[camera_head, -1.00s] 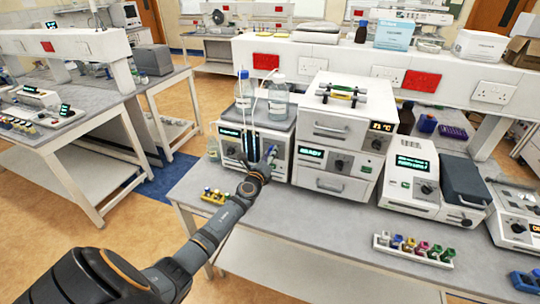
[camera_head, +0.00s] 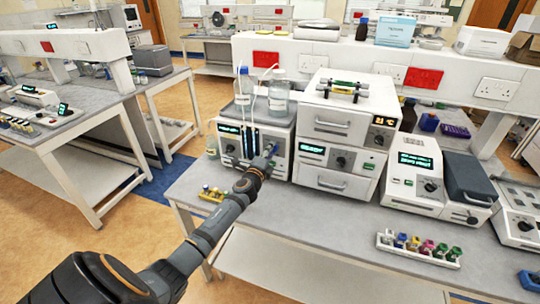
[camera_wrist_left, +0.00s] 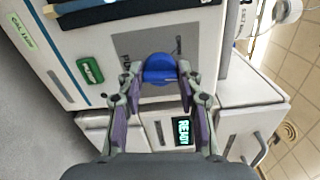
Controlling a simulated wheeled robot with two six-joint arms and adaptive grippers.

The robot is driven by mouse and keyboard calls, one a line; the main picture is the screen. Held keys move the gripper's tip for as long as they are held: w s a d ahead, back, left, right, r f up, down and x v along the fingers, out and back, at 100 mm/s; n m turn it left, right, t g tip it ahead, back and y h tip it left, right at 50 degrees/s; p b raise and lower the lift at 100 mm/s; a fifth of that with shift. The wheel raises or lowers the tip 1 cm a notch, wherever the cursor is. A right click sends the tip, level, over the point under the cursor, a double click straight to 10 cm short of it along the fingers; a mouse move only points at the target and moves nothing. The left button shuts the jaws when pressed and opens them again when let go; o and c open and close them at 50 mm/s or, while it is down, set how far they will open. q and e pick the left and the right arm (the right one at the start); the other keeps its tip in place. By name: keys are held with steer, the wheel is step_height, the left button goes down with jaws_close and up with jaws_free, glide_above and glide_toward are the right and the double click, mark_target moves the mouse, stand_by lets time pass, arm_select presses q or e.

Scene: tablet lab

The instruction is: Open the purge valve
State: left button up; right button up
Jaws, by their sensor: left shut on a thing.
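The purge valve is a blue knob (camera_wrist_left: 160,68) on a grey panel of the pump's front, seen in the left wrist view. The pump (camera_head: 228,141) is a white unit with a green display, standing at the left end of the bench's row of instruments. My left gripper (camera_wrist_left: 158,86) is shut on the blue knob, with one finger on each side. In the head view my left gripper (camera_head: 268,154) is at the right part of the pump's front and hides most of the knob. How far the knob is turned I cannot tell. My right gripper is not in view.
Bottles (camera_head: 278,96) with tubing stand on the pump. A stacked white instrument (camera_head: 345,130) stands close on its right. A small yellow vial rack (camera_head: 212,194) lies on the bench in front. A white vial rack (camera_head: 418,249) is further right, with clear bench between.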

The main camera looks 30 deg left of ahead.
arm_select(q)
steer(key=shift+f+n+b, duration=0.15)
steer(key=shift+n+b, duration=1.4)
steer(key=shift+n, duration=1.05)
steer(key=shift+f+n+b, duration=0.15)
steer(key=shift+n+b, duration=1.4)
steer(key=shift+n, duration=1.05)
steer(key=o, duration=1.2)
steer(key=shift+r, duration=0.15)
steer(key=shift+s, duration=0.1)
steer(key=v, duration=1.2)
